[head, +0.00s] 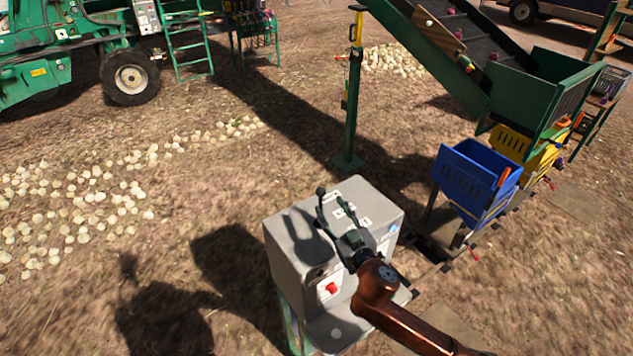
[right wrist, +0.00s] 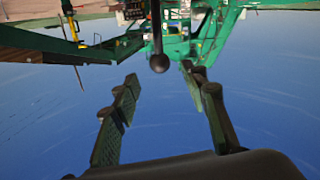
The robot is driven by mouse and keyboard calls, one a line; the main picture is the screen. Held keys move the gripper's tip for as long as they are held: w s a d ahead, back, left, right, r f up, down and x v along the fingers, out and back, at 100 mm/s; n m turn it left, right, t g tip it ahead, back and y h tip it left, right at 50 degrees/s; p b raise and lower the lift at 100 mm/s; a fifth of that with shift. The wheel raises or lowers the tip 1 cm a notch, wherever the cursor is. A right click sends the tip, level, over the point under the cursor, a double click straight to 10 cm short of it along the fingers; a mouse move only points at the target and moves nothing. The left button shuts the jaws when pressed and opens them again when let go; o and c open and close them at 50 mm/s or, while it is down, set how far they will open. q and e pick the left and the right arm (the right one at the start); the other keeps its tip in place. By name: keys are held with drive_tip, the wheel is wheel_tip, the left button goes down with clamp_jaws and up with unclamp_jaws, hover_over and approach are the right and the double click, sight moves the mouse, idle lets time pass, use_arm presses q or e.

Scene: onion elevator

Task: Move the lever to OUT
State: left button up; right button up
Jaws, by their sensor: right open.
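White labels lie on the box top, too small to read, so I cannot tell which position the lever is in. My right gripper (head: 333,212) is above the box top, open and empty, with its fingers pointing toward the lever. In the right wrist view the knob (right wrist: 159,63) sits between the lines of the spread fingers (right wrist: 163,85), near or just past their tips. I see no contact. My left gripper is out of view.
A red button (head: 331,288) is on the box's front. A blue crate (head: 468,180) and a yellow crate (head: 512,143) stand right, below a green conveyor (head: 430,60). A green post (head: 350,130) stands behind the box. Onions (head: 80,205) lie on the ground left.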

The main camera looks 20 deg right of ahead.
sight(323, 195)
drive_tip(key=w, duration=0.2)
drive_tip(key=w+p, duration=0.1)
drive_tip(key=w, duration=0.1)
drive_tip(key=w+a, duration=0.1)
drive_tip(key=w, duration=0.1)
drive_tip(key=shift+w+r+p, duration=0.2)
drive_tip(key=shift+w+p, duration=0.15)
drive_tip(key=shift+p, duration=0.05)
drive_tip(key=shift+w+a+f, duration=0.1)
drive_tip(key=shift+w, duration=0.45)
drive_tip(key=c, duration=0.8)
clamp_jaws()
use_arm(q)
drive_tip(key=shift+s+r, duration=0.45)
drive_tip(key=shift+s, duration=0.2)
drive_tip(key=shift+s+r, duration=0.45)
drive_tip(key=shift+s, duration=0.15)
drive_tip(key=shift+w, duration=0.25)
